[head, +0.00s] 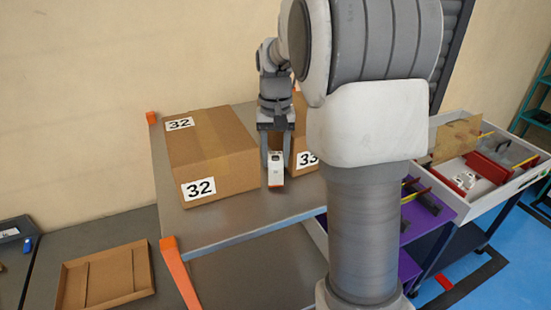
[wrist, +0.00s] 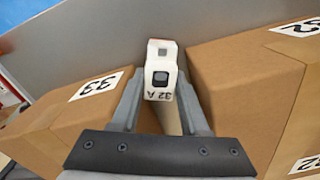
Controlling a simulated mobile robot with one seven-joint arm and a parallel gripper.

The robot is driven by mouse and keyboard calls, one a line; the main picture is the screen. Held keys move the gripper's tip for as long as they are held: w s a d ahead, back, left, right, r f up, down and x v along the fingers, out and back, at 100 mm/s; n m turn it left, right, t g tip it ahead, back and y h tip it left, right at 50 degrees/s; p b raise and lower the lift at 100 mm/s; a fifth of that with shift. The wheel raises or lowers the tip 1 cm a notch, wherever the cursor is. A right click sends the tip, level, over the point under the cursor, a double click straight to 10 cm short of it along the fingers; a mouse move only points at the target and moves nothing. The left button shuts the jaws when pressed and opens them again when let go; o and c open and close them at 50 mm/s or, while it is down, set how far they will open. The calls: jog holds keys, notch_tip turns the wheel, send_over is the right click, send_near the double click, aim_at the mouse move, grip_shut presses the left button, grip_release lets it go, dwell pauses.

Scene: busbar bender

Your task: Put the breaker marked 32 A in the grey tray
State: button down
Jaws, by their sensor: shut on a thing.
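I cannot tell whether the breaker touches the shelf. I cannot make out a grey tray for certain.
A cardboard box marked 32 (head: 222,165) stands left of my gripper, and one marked 33 (head: 303,140) stands close on the right, partly hidden by my arm. The metal shelf (head: 240,220) has bare room in front. A flat cardboard tray (head: 105,277) lies lower left; a pale bin (head: 490,190) stands right.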

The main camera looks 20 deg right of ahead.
jog(key=shift+f, duration=0.45)
jog(key=shift+f, duration=0.1)
jog(key=c, duration=0.7)
grip_release()
